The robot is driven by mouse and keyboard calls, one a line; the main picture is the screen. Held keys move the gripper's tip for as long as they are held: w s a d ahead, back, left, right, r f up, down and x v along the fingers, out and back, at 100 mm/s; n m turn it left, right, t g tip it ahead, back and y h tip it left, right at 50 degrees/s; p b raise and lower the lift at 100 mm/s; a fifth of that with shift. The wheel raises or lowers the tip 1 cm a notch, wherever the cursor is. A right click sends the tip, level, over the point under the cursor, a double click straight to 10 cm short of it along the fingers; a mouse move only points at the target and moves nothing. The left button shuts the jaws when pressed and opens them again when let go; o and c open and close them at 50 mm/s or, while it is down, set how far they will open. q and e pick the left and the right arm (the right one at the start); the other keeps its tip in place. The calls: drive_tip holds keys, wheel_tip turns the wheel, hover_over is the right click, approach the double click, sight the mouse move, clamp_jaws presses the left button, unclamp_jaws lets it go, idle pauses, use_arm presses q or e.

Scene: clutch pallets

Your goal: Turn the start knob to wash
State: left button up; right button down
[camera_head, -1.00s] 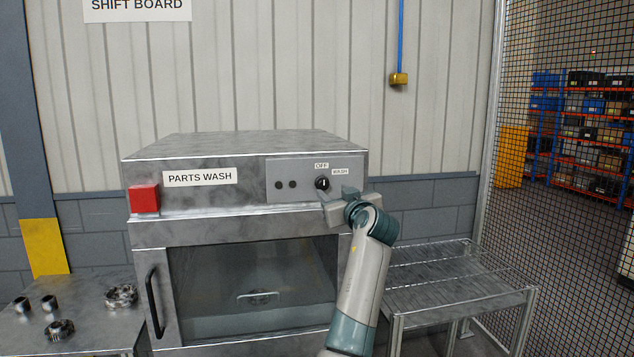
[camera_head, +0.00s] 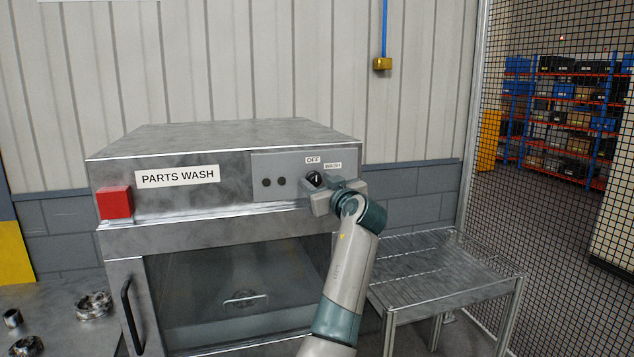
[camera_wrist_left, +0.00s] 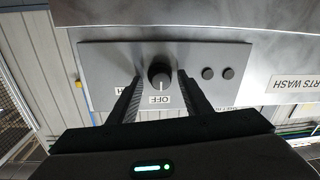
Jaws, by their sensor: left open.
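The start knob (camera_head: 314,177) is a black round dial on the grey control panel (camera_head: 265,163) of the parts washer. Its white mark points to the OFF label (camera_head: 313,160). The WASH label (camera_head: 333,165) sits to the right of OFF. My left gripper (camera_head: 322,186) is open at the panel and partly covers the knob. In the left wrist view, the knob (camera_wrist_left: 159,74) lies between the two black fingers (camera_wrist_left: 160,90), with a visible gap on each side, its mark toward OFF (camera_wrist_left: 159,99). My right gripper is out of view.
A red block (camera_head: 115,203) is on the washer's left front. The washer door (camera_head: 235,290) with a black handle (camera_head: 132,318) is below. A slatted metal table (camera_head: 440,270) stands at right, before a mesh fence (camera_head: 540,200). Metal parts (camera_head: 94,304) lie at left.

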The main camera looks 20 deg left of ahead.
use_arm(q)
drive_tip(key=c, duration=1.1)
drive_tip(key=shift+o, duration=0.2)
